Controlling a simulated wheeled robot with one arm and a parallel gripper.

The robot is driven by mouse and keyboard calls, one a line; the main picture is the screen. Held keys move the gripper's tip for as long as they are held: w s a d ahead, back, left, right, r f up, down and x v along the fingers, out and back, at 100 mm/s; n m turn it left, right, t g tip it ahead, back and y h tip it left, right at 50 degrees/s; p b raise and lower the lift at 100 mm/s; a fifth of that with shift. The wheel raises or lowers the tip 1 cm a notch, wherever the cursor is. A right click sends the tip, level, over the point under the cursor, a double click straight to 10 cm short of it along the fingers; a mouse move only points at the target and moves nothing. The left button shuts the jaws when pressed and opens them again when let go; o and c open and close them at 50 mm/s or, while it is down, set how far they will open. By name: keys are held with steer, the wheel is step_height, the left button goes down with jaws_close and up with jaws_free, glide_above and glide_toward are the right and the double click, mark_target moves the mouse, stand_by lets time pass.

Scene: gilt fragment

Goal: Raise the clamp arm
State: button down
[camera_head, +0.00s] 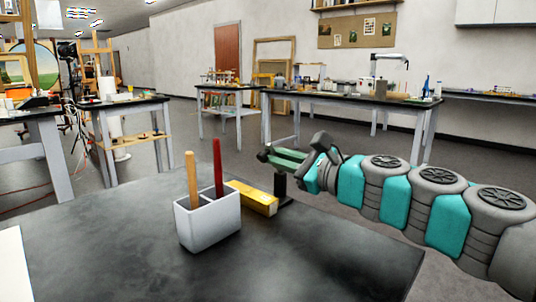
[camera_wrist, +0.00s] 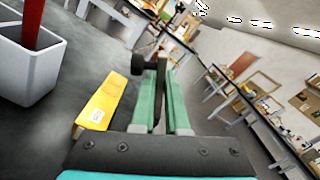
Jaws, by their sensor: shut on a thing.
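My gripper (camera_head: 283,157) reaches in from the right, its green fingers level above the far right edge of the dark tabletop. Below the fingers stands a short black clamp post (camera_head: 281,187), behind the yellow block. In the wrist view the two green fingers (camera_wrist: 162,75) are shut on a thin dark bar, the clamp arm (camera_wrist: 159,98), which lies between them. A black knob (camera_wrist: 138,63) shows beside the left fingertip. The fingers hide much of the clamp arm in the head view, so its exact tilt is hard to tell.
On the dark table (camera_head: 310,255), a white two-compartment holder (camera_head: 208,225) carries a tan stick (camera_head: 192,178) and a red stick (camera_head: 218,167). A yellow block (camera_head: 252,198) lies between holder and clamp. The table's front right is clear. Other worktables stand farther back.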

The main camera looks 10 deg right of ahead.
stand_by(0.4)
steer(key=c, duration=1.2)
jaws_free()
steer(key=b+v, duration=0.1)
steer(key=v, duration=0.5)
steer(key=shift+s+d+f, duration=0.1)
steer(key=shift+s+d, duration=0.15)
steer(key=shift+d, duration=0.1)
steer(key=shift+s+d+b, duration=0.2)
steer(key=shift+s+b, duration=0.1)
steer(key=shift+s, duration=0.15)
